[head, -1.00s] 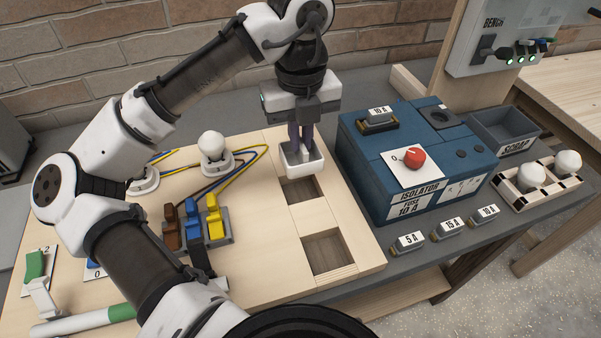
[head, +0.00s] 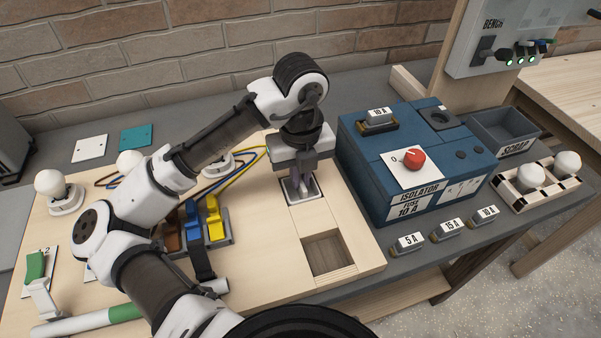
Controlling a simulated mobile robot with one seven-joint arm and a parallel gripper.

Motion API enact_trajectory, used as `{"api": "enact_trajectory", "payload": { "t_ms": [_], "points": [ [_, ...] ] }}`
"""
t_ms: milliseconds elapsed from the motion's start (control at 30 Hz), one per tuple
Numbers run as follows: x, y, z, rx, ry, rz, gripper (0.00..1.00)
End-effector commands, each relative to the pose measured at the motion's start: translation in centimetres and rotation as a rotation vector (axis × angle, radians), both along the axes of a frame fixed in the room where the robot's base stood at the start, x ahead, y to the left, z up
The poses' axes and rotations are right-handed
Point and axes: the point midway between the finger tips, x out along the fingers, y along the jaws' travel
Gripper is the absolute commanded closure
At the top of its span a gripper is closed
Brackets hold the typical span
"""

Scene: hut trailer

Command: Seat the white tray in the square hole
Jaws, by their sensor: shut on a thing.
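My gripper (head: 299,188) points down over the far square hole in the wooden board (head: 270,265). Its fingers are shut on the white tray (head: 316,187). The tray now sits down in that hole, with its rim close to level with the board top and a thin dark line around it. Whether it rests fully on the bottom is hidden by the fingers and the tray. A second square hole (head: 329,253) nearer the front is empty.
A blue isolator box (head: 414,165) with a red knob stands close on the right. Several labelled fuses (head: 446,229) lie in front of it. Coloured levers (head: 203,222) and cables are left of the gripper. White bulbs (head: 50,184) stand on the board's left.

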Motion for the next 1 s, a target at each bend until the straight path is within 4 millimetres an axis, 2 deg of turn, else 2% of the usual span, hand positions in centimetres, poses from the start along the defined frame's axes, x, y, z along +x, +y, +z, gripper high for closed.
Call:
{"api": "enact_trajectory", "payload": {
  "t_ms": [100, 133, 267, 533, 667, 767, 1000],
  "points": [
    [0.0, 0.0, -0.5, 0.0, 0.0, 0.0, 1.0],
    [0.0, 0.0, -0.3, 0.0, 0.0, 0.0, 0.88],
    [0.0, 0.0, -0.3, 0.0, 0.0, 0.0, 0.71],
    [0.0, 0.0, -0.3, 0.0, 0.0, 0.0, 0.7],
    [0.0, 0.0, 0.5, 0.001, -0.001, 0.0, 0.7],
    [0.1, 0.1, 1.9, 0.003, -0.002, 0.001, 0.7],
    [0.1, 0.0, 7.0, 0.004, -0.004, 0.002, 0.7]
  ]
}}
